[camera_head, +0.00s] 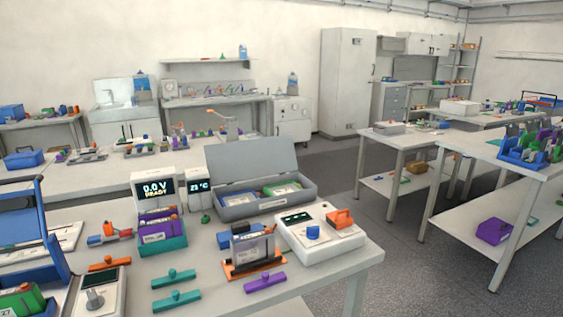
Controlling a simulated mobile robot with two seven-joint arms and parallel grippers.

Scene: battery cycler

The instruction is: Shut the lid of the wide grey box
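The wide grey box (272,205) stands at the back right part of the near table. Its grey lid (250,160) is open, tilted up along the back edge. Blue and green flat items lie inside the box, below the rim. Neither of my grippers shows in the head view.
A white device (318,242) with an orange part stands close in front of the box's right side. Displays (158,188) and a teal bin (162,240) stand left. Purple and teal bars lie in front.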

